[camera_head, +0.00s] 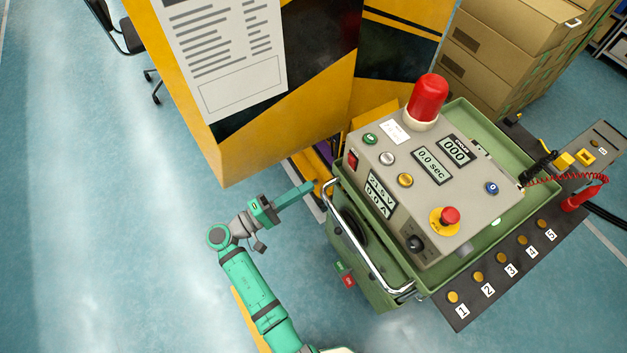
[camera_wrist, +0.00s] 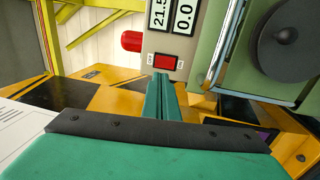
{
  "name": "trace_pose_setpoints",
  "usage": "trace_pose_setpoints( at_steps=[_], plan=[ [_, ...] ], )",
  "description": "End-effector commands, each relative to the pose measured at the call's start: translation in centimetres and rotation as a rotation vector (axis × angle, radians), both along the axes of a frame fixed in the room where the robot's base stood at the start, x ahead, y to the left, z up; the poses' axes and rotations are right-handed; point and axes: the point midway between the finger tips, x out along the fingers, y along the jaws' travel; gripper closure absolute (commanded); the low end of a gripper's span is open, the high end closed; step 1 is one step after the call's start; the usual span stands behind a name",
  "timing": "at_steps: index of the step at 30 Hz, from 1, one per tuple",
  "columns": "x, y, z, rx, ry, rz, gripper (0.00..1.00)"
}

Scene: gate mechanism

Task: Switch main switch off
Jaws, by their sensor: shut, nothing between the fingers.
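A red rocker switch (camera_head: 352,160) sits at the upper left end of the grey control panel's front face. In the wrist view the red switch (camera_wrist: 167,61) shows close up, with a small white label at each side. Which way it is pressed I cannot tell. My gripper (camera_head: 311,186) is left of the panel and points toward it. Its green fingers (camera_wrist: 161,78) are shut with nothing between them. In the wrist view their tips lie just below the switch; whether they touch it I cannot tell.
The grey panel (camera_head: 417,178) carries displays, buttons and a red lamp (camera_head: 428,97). A chrome handle (camera_head: 365,250) runs along the green cart's near side. A yellow-black cabinet (camera_head: 320,105) stands behind my gripper.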

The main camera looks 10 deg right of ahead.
Motion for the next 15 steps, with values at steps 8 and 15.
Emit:
trace_pose_setpoints(
  at_steps=[8,15],
  plan=[
    [1.6,-4.8,0.7,0.000,-0.001,-0.004,1.00],
    [3.1,-8.7,1.3,0.000,-0.001,-0.002,1.00]
  ],
)
